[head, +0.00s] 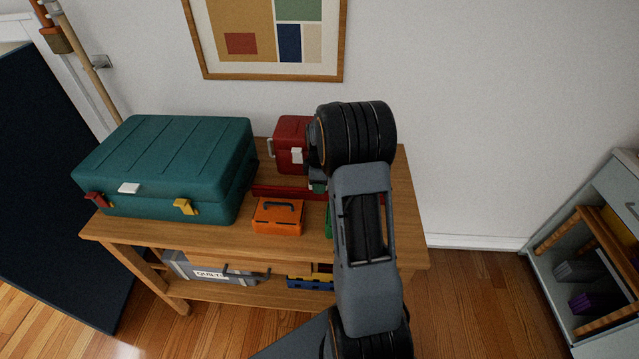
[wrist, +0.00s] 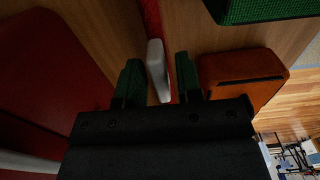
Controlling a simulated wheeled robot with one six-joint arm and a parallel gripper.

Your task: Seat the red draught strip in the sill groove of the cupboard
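The red draught strip (head: 285,192) lies on the wooden table between a dark red box and a small orange case.
A teal case (head: 170,160) fills the table's left side. The dark red box (head: 289,140) and orange case (head: 278,217) stand close to the strip. A green object (head: 329,222) is mostly hidden by my arm. Open floor (head: 480,300) lies between table and cupboard.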

